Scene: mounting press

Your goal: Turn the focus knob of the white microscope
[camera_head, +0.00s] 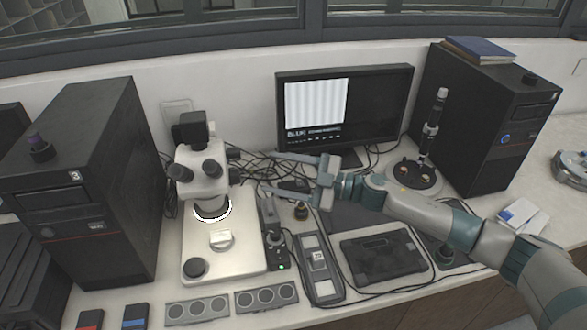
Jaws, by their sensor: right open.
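The white microscope (203,205) stands upright on its pale base at the left middle of the bench. Black knobs (180,173) show at its head, and a dark round piece (195,267) sits at the front left of its base; which one is the focus knob I cannot tell. My right gripper (270,173) reaches in from the right with its two long fingers spread and pointing left at the microscope. It is open and empty, and a gap shows between its fingertips and the microscope head. My left gripper does not show.
A monitor (345,106) stands behind my right gripper. Black computer towers stand at left (85,190) and right (487,120). Loose cables (255,165) lie behind the microscope. A small control box (275,245), a grey device (318,268) and a black tablet (384,262) lie right of it.

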